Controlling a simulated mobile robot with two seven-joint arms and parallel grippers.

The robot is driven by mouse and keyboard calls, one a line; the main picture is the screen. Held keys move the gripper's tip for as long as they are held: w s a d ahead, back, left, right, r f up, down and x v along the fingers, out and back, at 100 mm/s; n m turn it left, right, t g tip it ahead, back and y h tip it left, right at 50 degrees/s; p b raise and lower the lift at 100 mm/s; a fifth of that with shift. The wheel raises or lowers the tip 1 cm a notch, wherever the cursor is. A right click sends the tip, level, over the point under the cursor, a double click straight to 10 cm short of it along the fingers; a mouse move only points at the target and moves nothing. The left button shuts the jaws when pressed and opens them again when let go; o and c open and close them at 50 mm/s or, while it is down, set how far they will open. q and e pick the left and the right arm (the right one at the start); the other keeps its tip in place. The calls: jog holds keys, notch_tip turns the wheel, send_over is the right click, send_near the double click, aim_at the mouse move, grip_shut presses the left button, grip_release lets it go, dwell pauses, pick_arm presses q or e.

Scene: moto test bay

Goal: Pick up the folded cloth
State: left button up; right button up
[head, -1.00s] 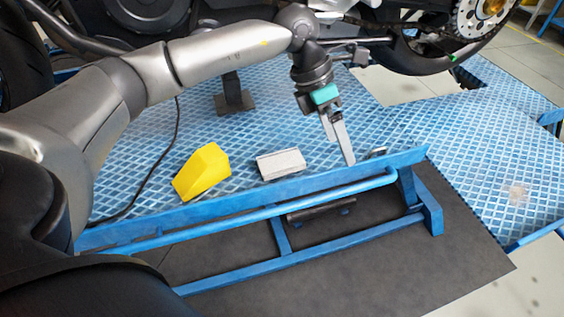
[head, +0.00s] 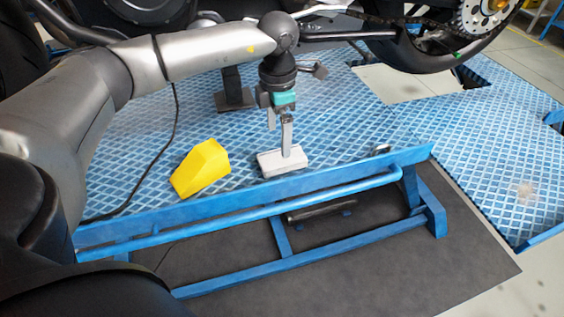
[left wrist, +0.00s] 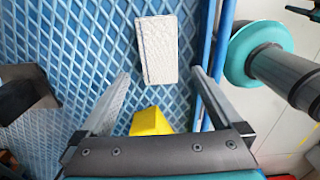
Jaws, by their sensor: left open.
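The folded cloth (head: 277,164) is a small white block-like pad lying on the blue patterned platform near its front edge. In the left wrist view the cloth (left wrist: 158,50) lies ahead of the fingertips, roughly between their lines. My left gripper (head: 287,150) points down above the cloth, and one finger covers part of it in the head view. In the left wrist view my left gripper (left wrist: 162,80) is open, with nothing between its fingers. Whether a finger touches the cloth cannot be told. My right gripper is not in view.
A yellow wedge (head: 201,168) lies just left of the cloth and also shows in the left wrist view (left wrist: 150,121). A blue rail (head: 240,213) runs along the platform's front. A motorcycle wheel and chain (head: 480,20) stand behind. The platform right of the cloth is mostly clear.

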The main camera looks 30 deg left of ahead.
aim_at(280, 157)
pick_arm(q)
jog(key=shift+w+f+b, duration=0.2)
jog(key=shift+f+b, duration=0.55)
jog(key=shift+f, duration=1.25)
jog(key=shift+w+f+b, duration=0.1)
jog(key=shift+f+b, duration=0.5)
jog(key=shift+f, duration=0.85)
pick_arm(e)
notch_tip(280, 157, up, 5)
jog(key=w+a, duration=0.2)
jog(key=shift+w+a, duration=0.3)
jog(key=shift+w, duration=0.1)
pick_arm(q)
jog(key=c, duration=1.1)
jog(key=shift+r, duration=0.15)
